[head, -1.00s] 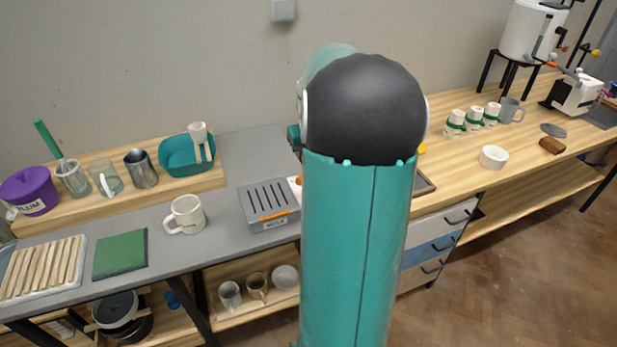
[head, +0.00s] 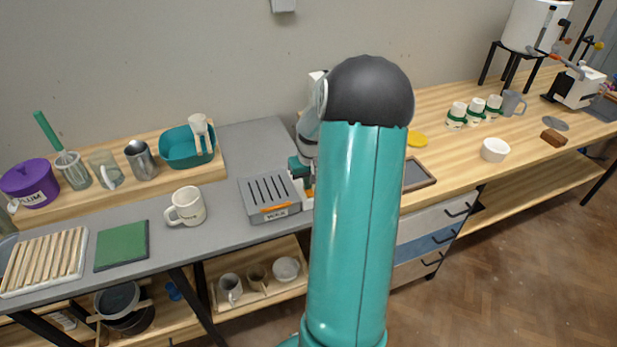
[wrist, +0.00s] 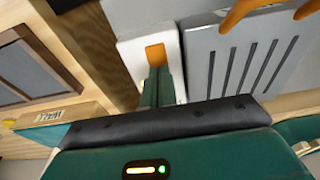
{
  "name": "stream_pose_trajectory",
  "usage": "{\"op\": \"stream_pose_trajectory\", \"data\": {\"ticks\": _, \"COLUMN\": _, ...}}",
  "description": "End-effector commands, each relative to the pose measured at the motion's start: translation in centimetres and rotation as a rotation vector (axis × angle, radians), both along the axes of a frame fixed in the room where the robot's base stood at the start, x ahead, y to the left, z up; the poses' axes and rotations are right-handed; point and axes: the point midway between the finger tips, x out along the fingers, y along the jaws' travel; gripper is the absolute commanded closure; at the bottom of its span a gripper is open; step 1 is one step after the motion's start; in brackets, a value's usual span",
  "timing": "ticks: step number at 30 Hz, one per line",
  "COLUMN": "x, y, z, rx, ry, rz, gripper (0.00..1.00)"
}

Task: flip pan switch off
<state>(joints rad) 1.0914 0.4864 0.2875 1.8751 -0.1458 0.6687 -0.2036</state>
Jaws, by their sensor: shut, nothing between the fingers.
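The pan switch shows in the wrist view as a white plate with an orange lever (wrist: 155,52). It sits beside the grey slotted box (wrist: 225,70). My gripper (wrist: 155,72) is shut and empty, with its dark green fingers over the white plate and their tips right at the orange lever. I cannot tell whether they touch it or which way the lever is set. In the head view my gripper (head: 302,170) is at the right end of the slotted box (head: 268,203), and my arm hides most of the switch.
A white mug (head: 187,206) and a green tile (head: 121,246) stand left on the grey counter. A teal tub (head: 182,149) is behind. A dark framed panel (head: 418,175) lies right of my arm. Cups and a white bowl (head: 494,149) stand farther right.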

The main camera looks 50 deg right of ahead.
Motion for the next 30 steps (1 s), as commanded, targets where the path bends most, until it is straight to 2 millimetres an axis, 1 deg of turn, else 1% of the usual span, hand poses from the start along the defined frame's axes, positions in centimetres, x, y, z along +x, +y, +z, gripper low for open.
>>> {"op": "stream_pose_trajectory", "data": {"ticks": 8, "x": 0.1, "y": 0.0, "z": 0.0, "rx": 0.003, "ry": 0.005, "rz": 0.000, "gripper": 1.00}}
{"op": "stream_pose_trajectory", "data": {"ticks": 12, "x": 0.4, "y": -0.1, "z": -0.6, "rx": 0.031, "ry": 0.051, "rz": 0.002, "gripper": 1.00}}
{"op": "stream_pose_trajectory", "data": {"ticks": 19, "x": 0.1, "y": -0.1, "z": -0.6, "rx": 0.033, "ry": 0.052, "rz": -0.001, "gripper": 1.00}}
{"op": "stream_pose_trajectory", "data": {"ticks": 30, "x": -1.2, "y": 0.7, "z": -0.6, "rx": 0.037, "ry": 0.057, "rz": -0.002, "gripper": 1.00}}
